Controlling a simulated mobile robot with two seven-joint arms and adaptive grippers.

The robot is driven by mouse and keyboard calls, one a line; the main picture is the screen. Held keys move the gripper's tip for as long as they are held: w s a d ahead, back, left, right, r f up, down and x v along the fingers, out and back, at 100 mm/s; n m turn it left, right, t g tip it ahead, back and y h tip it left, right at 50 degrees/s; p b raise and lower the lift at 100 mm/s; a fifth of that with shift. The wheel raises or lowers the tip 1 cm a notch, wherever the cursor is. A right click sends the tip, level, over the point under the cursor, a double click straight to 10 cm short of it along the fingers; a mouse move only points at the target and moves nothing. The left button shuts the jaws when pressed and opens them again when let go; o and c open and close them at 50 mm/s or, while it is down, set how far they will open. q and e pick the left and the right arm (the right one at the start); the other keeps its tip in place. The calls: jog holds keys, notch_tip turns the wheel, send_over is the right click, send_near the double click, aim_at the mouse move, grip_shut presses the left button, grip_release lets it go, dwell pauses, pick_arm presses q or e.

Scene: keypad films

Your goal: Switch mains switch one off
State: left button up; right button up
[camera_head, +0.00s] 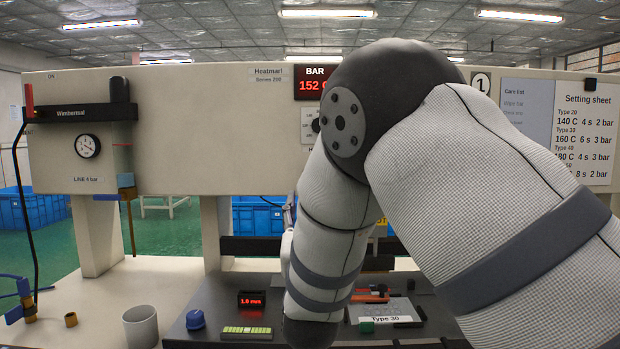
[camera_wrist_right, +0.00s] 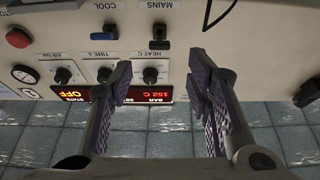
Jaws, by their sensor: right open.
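The mains switch (camera_wrist_right: 159,39) is a small black toggle on the pale panel under an upside-down MAINS label in the right wrist view. I cannot tell its position for certain. My right gripper (camera_wrist_right: 160,66) is open and empty, its two checkered fingers reaching toward the panel. The switch shows beyond and between the fingertips, apart from them. My left gripper is not in view.
The HEAT knob (camera_wrist_right: 151,75) shows between the fingers. A TIME knob (camera_wrist_right: 104,75), a COOL switch (camera_wrist_right: 109,31) and a red button (camera_wrist_right: 18,38) are nearby. The red display (camera_wrist_right: 158,94) reads 152 C. A grey cup (camera_head: 142,326) and blue knob (camera_head: 195,320) stand below.

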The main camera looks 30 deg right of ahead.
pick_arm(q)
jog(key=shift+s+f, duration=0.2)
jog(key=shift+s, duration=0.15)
pick_arm(e)
jog(key=shift+x, duration=5.1)
jog(key=shift+d, duration=0.1)
grip_shut()
jog(key=shift+f+h+b, duration=0.3)
jog(key=shift+f, duration=0.05)
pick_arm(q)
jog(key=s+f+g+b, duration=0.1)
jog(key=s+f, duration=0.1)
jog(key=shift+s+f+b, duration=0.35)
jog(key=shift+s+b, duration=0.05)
pick_arm(e)
jog(key=t+h, duration=0.1)
jog(key=t, duration=0.2)
jog(key=shift+w+d+f+h, duration=0.1)
jog(key=shift+w+f+h, duration=0.05)
jog(key=shift+f+h, duration=0.25)
